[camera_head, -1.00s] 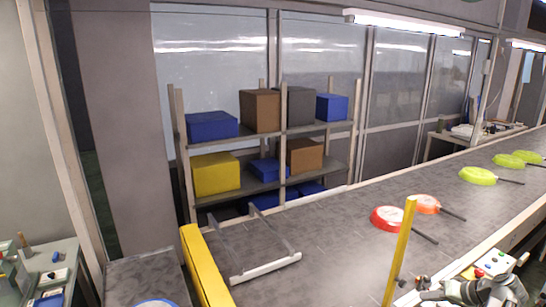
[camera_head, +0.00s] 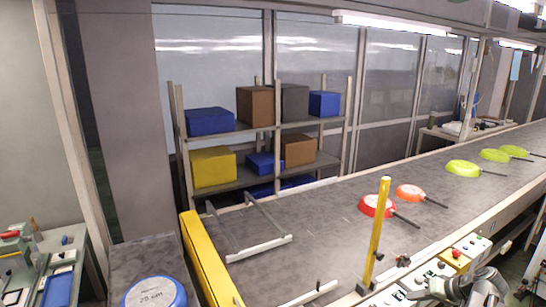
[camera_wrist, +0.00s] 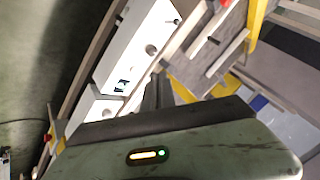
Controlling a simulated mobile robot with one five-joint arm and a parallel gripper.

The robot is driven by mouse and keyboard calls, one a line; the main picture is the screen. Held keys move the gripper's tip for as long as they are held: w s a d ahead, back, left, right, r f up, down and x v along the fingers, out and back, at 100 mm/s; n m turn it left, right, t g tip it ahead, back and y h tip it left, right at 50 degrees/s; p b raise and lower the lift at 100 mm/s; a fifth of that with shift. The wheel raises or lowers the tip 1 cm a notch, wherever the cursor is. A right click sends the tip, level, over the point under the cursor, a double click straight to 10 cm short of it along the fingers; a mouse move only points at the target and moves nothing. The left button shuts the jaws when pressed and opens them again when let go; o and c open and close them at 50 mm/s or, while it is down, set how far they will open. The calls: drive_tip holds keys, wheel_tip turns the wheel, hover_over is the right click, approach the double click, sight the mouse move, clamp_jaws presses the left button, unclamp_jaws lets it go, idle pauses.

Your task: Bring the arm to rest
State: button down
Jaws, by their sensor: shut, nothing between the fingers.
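My gripper shows in the wrist view as dark fingers (camera_wrist: 157,92) closed together, with nothing between them. In the head view my arm is low at the bottom right, beside the conveyor's near edge and a white control panel (camera_head: 478,243). The fingertips are small there and hard to make out.
The conveyor (camera_head: 330,220) carries a red pan (camera_head: 376,206), an orange pan (camera_head: 408,192) and several green pans (camera_head: 462,167). A yellow post (camera_head: 378,230) stands close to my arm. A blue pan marked 20 cm (camera_head: 155,293) sits bottom left. A shelf (camera_head: 245,180) holds boxes.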

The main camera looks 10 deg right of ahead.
drive_tip(key=w+a+f+n+g+h+b, duration=0.1)
drive_tip(key=a+f, duration=0.3)
drive_tip(key=a, duration=0.9)
drive_tip(key=w+a+f+n+g+h+b, duration=0.1)
drive_tip(key=a+f+g, duration=0.3)
drive_tip(key=a, duration=1)
drive_tip(key=w+a+f+n+g+h+b, duration=0.1)
drive_tip(key=w+a+f+n+g+b, duration=0.1)
drive_tip(key=a, duration=1.2)
drive_tip(key=shift+w+a+f+g+h+b, duration=0.1)
drive_tip(key=shift+w+f+g+h+b, duration=0.1)
drive_tip(key=shift+f+b, duration=0.25)
drive_tip(key=shift+w+a+f+g+h+b, duration=0.1)
drive_tip(key=shift+w+f+g+h+b, duration=0.1)
drive_tip(key=shift+f+b, duration=0.25)
drive_tip(key=shift+f, duration=0.1)
drive_tip(key=shift+s, duration=0.1)
